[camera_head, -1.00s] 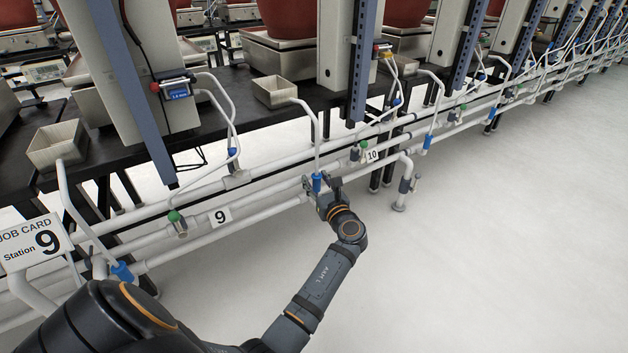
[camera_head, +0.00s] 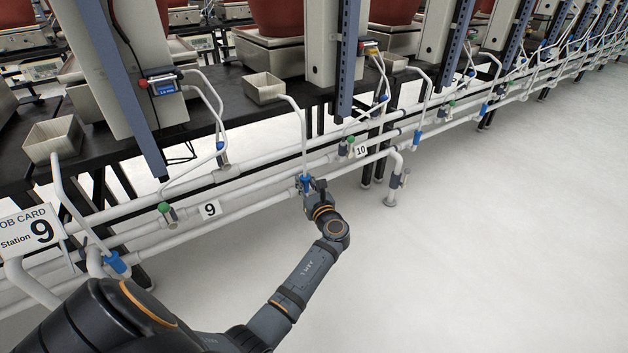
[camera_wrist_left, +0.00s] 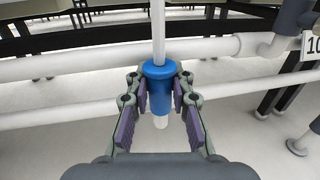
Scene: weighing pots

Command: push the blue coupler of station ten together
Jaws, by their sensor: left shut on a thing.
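The blue coupler (camera_head: 305,182) sits at the lower end of a thin white pipe that comes down from a square tray on the bench, on the left of the station 10 plate (camera_head: 361,150). My left gripper (camera_head: 311,188) is shut on this coupler. In the left wrist view the coupler (camera_wrist_left: 159,84) stands upright between the two fingers, with the thin pipe entering its top and a short white stub showing below. Whether its halves are fully together cannot be told. The plate (camera_wrist_left: 312,43) is partly cut off at the right there. My right gripper is not in view.
White horizontal pipes (camera_head: 245,205) run behind the coupler. The station 9 plate (camera_head: 210,209) and a green-capped valve (camera_head: 165,209) are to the left. A white standpipe (camera_head: 394,170) stands to the right. The floor (camera_head: 480,250) in front is clear.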

